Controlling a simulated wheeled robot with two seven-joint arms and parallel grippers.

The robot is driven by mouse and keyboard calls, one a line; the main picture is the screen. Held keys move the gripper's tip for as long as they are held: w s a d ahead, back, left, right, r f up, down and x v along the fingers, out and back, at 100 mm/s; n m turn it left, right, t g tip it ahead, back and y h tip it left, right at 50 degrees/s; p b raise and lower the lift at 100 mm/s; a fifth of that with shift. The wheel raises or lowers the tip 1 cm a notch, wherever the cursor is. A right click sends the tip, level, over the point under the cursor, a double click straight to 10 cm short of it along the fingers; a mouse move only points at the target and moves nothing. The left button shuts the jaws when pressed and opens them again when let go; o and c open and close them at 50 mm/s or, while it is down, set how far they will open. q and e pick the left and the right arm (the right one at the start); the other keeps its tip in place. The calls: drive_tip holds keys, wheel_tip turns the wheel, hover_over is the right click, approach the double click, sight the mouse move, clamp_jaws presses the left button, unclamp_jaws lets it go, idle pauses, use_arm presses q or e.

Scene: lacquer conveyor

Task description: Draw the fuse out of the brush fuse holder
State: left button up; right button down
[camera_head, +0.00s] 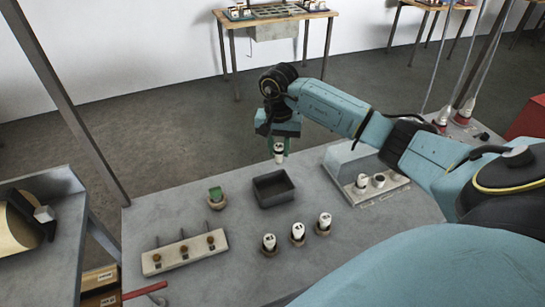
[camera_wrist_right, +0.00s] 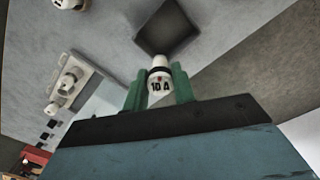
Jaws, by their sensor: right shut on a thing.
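My right gripper (camera_head: 279,143) is shut on a white fuse (camera_head: 279,154), which hangs below the green fingers above the far part of the grey table. In the right wrist view the held fuse (camera_wrist_right: 160,84) carries a dark band and the mark "10 A". A pale fuse holder block (camera_head: 381,187) stands at the table's right with a clear panel behind it. It bears one white fuse (camera_head: 361,183) and a dark round socket (camera_head: 379,180). I cannot tell which holder is the brush one. My left gripper is out of view.
A dark open tray (camera_head: 273,202) sits just nearer than the held fuse. Several white fuses in round bases (camera_head: 297,233) stand in front of it. A green piece on a round base (camera_head: 216,198) and a pale switch block (camera_head: 185,252) are at left.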

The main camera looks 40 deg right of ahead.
drive_tip(key=c, duration=1.1)
unclamp_jaws()
drive_tip(key=shift+r, duration=0.1)
wheel_tip(320, 180, up, 13)
drive_tip(key=shift+a+r+b, duration=0.1)
drive_tip(key=shift+r+b, duration=0.05)
drive_tip(key=shift+b, duration=0.35)
